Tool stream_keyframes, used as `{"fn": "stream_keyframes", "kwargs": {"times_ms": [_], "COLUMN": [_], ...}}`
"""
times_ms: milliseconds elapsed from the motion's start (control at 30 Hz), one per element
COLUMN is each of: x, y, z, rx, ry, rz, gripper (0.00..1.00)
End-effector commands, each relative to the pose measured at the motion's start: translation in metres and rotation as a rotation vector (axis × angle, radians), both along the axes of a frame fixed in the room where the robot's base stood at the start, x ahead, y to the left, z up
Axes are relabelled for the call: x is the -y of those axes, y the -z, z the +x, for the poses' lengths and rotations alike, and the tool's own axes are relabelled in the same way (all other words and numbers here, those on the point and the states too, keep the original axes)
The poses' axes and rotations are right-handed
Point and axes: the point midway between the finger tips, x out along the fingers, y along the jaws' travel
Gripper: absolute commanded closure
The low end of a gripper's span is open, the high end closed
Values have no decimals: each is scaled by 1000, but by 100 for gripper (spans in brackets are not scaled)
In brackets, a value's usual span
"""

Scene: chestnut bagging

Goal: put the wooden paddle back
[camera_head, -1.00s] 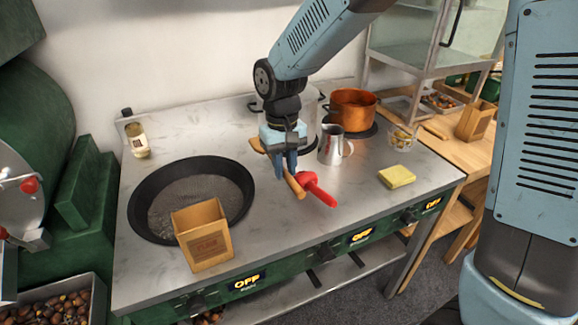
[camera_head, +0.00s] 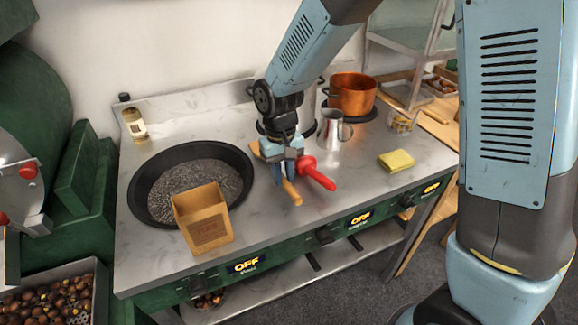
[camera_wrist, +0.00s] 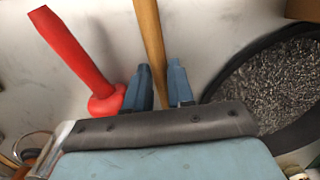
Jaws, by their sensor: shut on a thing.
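The wooden paddle (camera_head: 291,191) shows in the head view as a tan handle jutting out below my gripper (camera_head: 284,176) toward the stove's front. A small tan part shows on the gripper's other side; most of the rest is hidden. In the wrist view the wooden handle (camera_wrist: 150,35) passes between the two blue fingers of my gripper (camera_wrist: 160,75), which is shut on it. The gripper is over the steel stove top (camera_head: 240,215), right of the black pan. I cannot tell whether the paddle touches the top.
A red-handled tool (camera_head: 318,176) is just right of the gripper. The black pan (camera_head: 150,210) and a cardboard box (camera_head: 203,217) are left. A metal jug (camera_head: 333,130), copper pot (camera_head: 352,95) and yellow sponge (camera_head: 396,160) stand right.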

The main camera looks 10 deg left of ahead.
Motion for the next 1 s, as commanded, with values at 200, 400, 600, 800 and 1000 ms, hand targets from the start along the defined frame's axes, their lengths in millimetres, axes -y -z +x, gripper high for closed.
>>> {"fn": "stream_keyframes", "kwargs": {"times_ms": [200, 400, 600, 800, 1000], "x": [0, 0, 0, 1, 1], "y": [7, 7, 8, 10, 10], "z": [0, 0, 0, 0, 0], "rx": [0, 0, 0, 0, 0], "ry": [0, 1, 1, 1, 2], "rz": [0, 0, 1, 0, 1], "gripper": [100, 100, 100, 100, 60]}}
